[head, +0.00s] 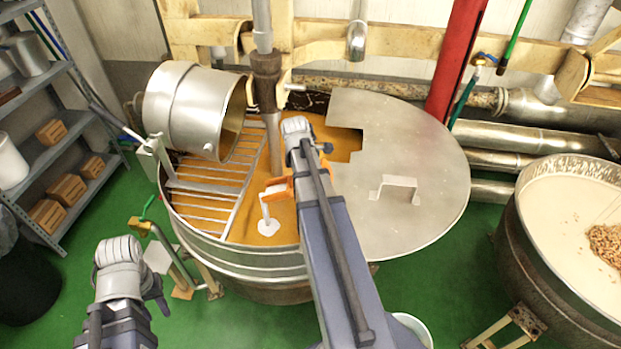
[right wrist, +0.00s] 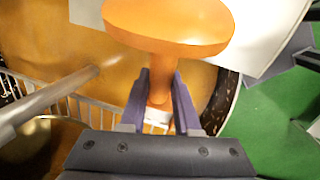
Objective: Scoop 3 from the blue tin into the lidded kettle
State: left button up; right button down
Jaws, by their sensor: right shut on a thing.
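The kettle (head: 240,262) is a wide steel vessel of orange-brown mass (head: 252,222), with a flat steel lid (head: 425,150) over its right part. My right gripper (right wrist: 161,88) is shut on the narrow stem of an orange scoop (right wrist: 170,25). In the head view the scoop (head: 278,187) is over the kettle's uncovered part, largely hidden by my arm. A white streak (head: 265,208) runs down from it to a white patch (head: 268,228) on the mass. My left gripper (head: 120,270) is low at left, apart from the kettle; its fingers are unclear. I cannot make out the blue tin.
A steel pot (head: 190,105) lies tilted over the kettle's left side above a metal grate (head: 212,190). A vertical shaft (head: 268,90) enters the kettle. The lid has a raised handle (head: 398,184). A vat (head: 560,260) stands right, shelving (head: 50,150) left.

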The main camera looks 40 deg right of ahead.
jog(key=w+a+r+g+h, duration=0.5)
jog(key=w+r, duration=0.1)
jog(key=shift+a+r+n+g+h, duration=0.2)
jog(key=shift+a+n+g+h, duration=0.1)
jog(key=shift+a+n, duration=0.1)
dwell(0.6)
